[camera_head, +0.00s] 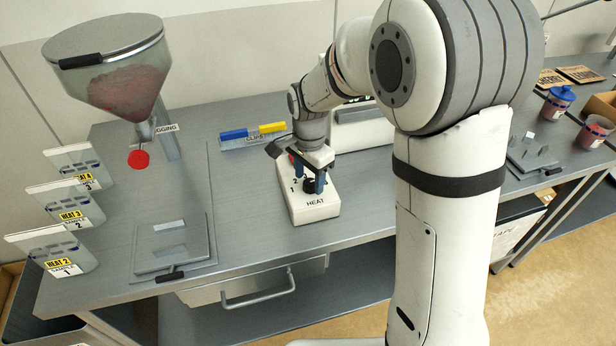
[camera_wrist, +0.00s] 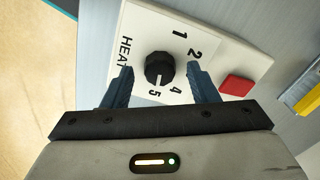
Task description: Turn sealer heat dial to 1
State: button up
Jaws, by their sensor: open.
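The sealer heat dial (camera_wrist: 159,66) is a black ribbed knob on a white panel marked HEAT. Numbers 1, 2, 4 and 5 show around it; a 3 is not visible. A pale mark on the knob points roughly toward 5. In the head view the dial (camera_head: 310,185) sits on top of the white sealer box (camera_head: 315,211). My gripper (camera_wrist: 160,69) is open, its blue fingers on either side of the dial, with visible gaps in the wrist view. In the head view my gripper (camera_head: 309,172) is low over the box; fingertip height is unclear.
A red button (camera_wrist: 236,82) is on the same panel, right of the dial. Blue and yellow clips (camera_head: 253,132) lie behind the box.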

jog(key=shift+f, duration=0.5)
jog(key=shift+c, duration=0.2)
jog(key=c, duration=0.9)
